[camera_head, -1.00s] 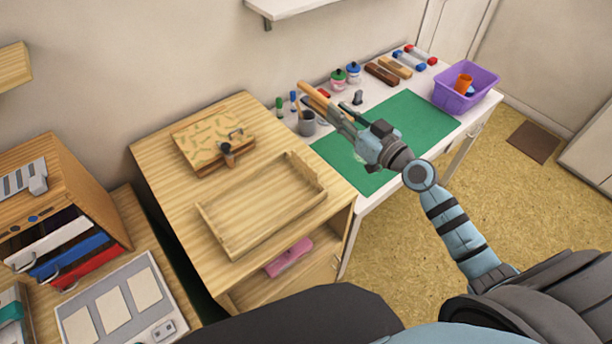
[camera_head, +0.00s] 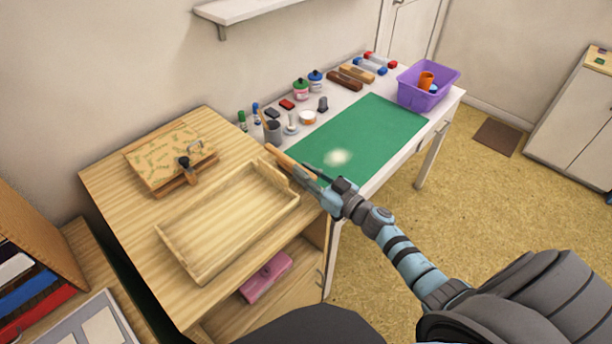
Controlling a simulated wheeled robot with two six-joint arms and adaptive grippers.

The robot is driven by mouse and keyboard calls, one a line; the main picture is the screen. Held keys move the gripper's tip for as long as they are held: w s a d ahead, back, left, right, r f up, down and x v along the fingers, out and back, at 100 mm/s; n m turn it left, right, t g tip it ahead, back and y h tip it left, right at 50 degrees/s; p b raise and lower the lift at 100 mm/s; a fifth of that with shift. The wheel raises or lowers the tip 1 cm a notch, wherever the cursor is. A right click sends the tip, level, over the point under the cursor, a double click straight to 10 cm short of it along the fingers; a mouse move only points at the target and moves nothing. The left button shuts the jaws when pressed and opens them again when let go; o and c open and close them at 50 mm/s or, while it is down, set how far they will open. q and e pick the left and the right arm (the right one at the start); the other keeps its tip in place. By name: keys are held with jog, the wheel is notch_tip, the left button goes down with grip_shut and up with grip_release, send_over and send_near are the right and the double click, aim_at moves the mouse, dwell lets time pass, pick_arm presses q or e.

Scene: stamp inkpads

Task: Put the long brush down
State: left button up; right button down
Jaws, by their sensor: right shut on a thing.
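The long brush (camera_head: 290,162) shows as a tan wooden shaft at the fingers of my right gripper (camera_head: 312,182). The gripper is shut on it. The brush slants up to the left, over the gap between the wooden tray's far right corner and the near left edge of the green mat (camera_head: 385,125). I cannot tell whether it touches anything below. The gripper's fingers hide part of it, and its bristles cannot be made out. My left gripper is not in view.
A wooden tray (camera_head: 176,245) sits on the wooden cabinet beside a patterned box (camera_head: 165,158). A grey cup (camera_head: 272,132), jars and stamps line the white table's back. A purple bin (camera_head: 402,92) stands at its far end. The mat is mostly clear, with a pale blurred patch.

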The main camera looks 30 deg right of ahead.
jog(key=c, duration=1.4)
grip_release()
jog(key=shift+c, duration=0.2)
jog(key=shift+r, duration=0.15)
jog(key=v, duration=1.2)
jog(key=shift+b, duration=0.3)
